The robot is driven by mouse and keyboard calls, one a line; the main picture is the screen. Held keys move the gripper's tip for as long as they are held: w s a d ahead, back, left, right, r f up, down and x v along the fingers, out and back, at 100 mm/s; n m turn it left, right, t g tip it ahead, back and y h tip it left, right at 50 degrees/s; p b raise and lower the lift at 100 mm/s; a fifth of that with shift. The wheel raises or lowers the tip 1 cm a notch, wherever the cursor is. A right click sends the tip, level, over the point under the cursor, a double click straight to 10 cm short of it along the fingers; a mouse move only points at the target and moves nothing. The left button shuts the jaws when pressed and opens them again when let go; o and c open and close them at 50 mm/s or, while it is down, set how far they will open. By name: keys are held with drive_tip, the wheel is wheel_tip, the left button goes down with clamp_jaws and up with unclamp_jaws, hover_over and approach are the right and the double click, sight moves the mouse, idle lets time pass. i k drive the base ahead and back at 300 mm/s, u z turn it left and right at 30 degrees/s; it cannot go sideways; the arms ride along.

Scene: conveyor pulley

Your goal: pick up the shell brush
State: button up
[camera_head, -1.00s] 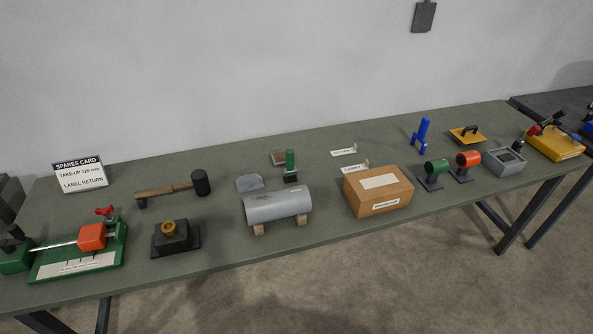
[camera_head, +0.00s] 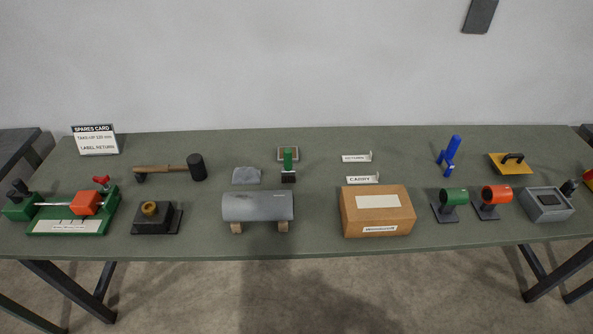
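A brush with a green upright handle and a dark base (camera_head: 288,165), which I take to be the shell brush, stands near the middle of the green table. It is just behind the right end of a grey cylindrical shell (camera_head: 257,206), which lies on two wooden blocks. My gripper is not in view.
A grey cloth-like lump (camera_head: 246,175) lies left of the brush, and a mallet (camera_head: 170,172) further left. A cardboard box (camera_head: 377,212) stands to the right, with small label signs (camera_head: 362,179) behind it. The table (camera_head: 330,140) is bare along the back.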

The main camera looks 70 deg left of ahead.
sight(288, 172)
drive_tip(key=u, duration=0.2)
drive_tip(key=i, duration=0.55)
drive_tip(key=u, duration=0.2)
drive_tip(key=k, duration=0.2)
drive_tip(key=u, duration=2.4)
drive_tip(key=k, duration=0.2)
drive_tip(key=u, duration=1.5)
